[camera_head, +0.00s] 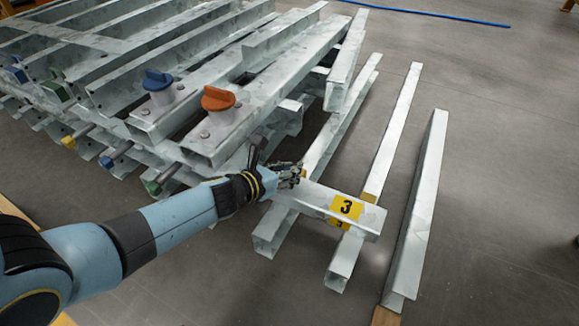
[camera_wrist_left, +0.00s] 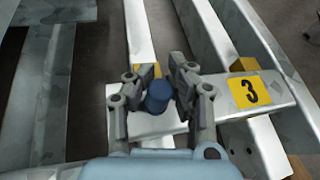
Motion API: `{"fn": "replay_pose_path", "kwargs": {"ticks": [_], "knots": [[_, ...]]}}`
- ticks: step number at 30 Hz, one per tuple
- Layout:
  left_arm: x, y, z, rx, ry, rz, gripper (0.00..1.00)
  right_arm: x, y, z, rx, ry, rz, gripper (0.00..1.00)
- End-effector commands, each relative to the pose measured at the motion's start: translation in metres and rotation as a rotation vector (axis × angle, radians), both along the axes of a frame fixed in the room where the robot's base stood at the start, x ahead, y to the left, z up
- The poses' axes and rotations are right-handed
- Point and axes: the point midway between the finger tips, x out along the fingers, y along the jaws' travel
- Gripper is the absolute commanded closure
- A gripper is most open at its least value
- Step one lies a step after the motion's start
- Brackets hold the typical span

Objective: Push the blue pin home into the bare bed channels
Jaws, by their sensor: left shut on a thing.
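My left gripper (camera_head: 291,176) reaches in from the left and is over the left end of a grey metal crosspiece (camera_head: 316,205) with a yellow label "3" (camera_head: 346,208). In the left wrist view its two fingers (camera_wrist_left: 160,78) are closed on a dark blue cylindrical pin (camera_wrist_left: 157,99). The pin appears over the crosspiece (camera_wrist_left: 222,101); whether it sits in a hole is hidden. In the head view the hand hides the pin. Bare grey channels (camera_head: 392,140) lie under and beside the crosspiece. My right gripper is not in view.
A stack of galvanized frames (camera_head: 110,60) fills the upper left, with a blue knob (camera_head: 158,80) and an orange knob (camera_head: 218,98) on top. Yellow, blue and green-ended rods (camera_head: 107,162) stick out of its side. A separate channel (camera_head: 418,215) lies right; open floor (camera_head: 500,170) lies beyond.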

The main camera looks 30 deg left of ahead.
Motion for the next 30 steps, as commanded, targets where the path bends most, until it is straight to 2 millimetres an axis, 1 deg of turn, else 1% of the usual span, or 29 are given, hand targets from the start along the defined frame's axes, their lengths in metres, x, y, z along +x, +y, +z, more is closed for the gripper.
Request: {"fn": "replay_pose_path", "kwargs": {"ticks": [5,6,13,20,23,26,30], "knots": [[0.0,0.0,-0.004,0.0,-0.001,0.001,1.0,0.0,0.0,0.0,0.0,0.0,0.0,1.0],[0.0,0.0,-0.005,0.001,-0.001,0.002,0.82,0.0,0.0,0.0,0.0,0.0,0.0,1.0],[0.0,0.0,-0.004,0.002,0.0,0.001,0.52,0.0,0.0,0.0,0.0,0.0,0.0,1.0],[0.0,0.0,-0.004,0.002,0.0,0.001,0.52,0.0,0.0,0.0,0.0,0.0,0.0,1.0],[-0.004,0.001,-0.003,0.003,0.001,0.001,0.52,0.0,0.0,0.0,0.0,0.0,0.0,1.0],[-0.016,0.004,0.001,0.002,0.002,0.001,0.52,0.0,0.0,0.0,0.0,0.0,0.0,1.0],[-0.044,0.009,0.012,0.004,0.002,0.0,0.52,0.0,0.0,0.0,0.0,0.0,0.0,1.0]]}}
